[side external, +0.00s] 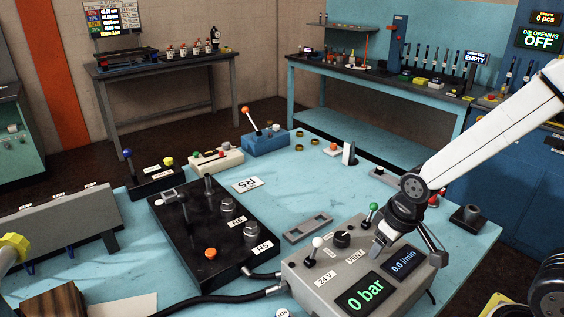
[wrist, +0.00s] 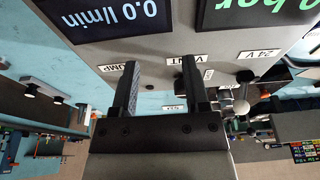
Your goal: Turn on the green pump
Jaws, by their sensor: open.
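The grey pump box (side external: 325,262) stands at the front of the blue table. Its green-knobbed lever (side external: 374,207) stands upright at the back edge, just left of my gripper (side external: 405,240). My gripper is open, with its fingers pointing down over the box top and nothing seen between them. In the wrist view my gripper (wrist: 158,64) has one finger beside the PUMP label (wrist: 127,65) and the other by the VENT label (wrist: 187,60). The green knob is not clearly visible there. The pressure screen (side external: 365,295) reads 0 bar; the flow screen (side external: 404,262) reads 0.0 l/min.
On the box, a white-knobbed lever (side external: 317,243) and a black knob (side external: 342,239) stand left of the green lever. A black valve block (side external: 215,230) with hoses lies to the left. A grey slotted plate (side external: 307,228) lies behind the box. The table's middle is mostly clear.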

